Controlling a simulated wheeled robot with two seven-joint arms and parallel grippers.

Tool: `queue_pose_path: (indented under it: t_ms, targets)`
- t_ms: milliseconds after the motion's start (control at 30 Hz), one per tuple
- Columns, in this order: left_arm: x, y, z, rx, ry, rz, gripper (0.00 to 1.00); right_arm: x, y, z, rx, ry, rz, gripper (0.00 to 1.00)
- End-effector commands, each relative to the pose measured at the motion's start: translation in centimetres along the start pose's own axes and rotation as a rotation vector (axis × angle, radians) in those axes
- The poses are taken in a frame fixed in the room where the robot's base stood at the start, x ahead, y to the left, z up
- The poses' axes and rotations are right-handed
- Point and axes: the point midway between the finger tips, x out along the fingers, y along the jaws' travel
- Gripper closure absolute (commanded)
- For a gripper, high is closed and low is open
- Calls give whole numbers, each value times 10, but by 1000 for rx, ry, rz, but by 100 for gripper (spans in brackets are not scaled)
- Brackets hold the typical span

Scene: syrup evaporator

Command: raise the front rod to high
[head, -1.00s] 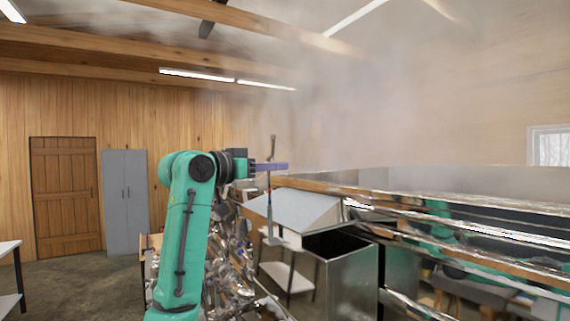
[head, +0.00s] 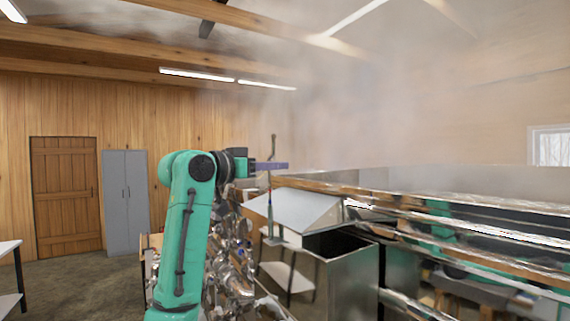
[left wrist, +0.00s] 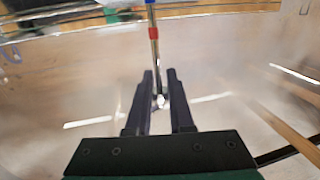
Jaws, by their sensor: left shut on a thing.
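The front rod (head: 269,195) is a thin upright rod with a looped or hooked top, standing over the metal evaporator gear in the head view. My left gripper (head: 272,166) is shut on its upper part, with the top of the rod showing above the fingers. The rod also shows in the left wrist view (left wrist: 154,50), with a red band and a blue band, running between the two dark fingers of my left gripper (left wrist: 159,80). The lower end of the rod is hard to make out against the metal. My right gripper is not in view.
A sloped metal box (head: 295,208) and an open metal bin (head: 345,280) stand beside the rod. The long shiny evaporator pan (head: 470,225) fills the right side. Steam blurs the space above. A grey cabinet (head: 125,200) stands at the far left.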

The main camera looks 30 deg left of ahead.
Motion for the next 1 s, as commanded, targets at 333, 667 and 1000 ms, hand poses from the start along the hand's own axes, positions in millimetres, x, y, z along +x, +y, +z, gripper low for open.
queue_pose_path:
  t_ms: [333,667,1000]
  targets:
    - [-3,0,-14,3,13,-2,100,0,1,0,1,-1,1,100]
    - [-4,-1,-35,3,15,-4,100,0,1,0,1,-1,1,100]
    - [-3,0,-34,2,12,-3,63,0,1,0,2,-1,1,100]
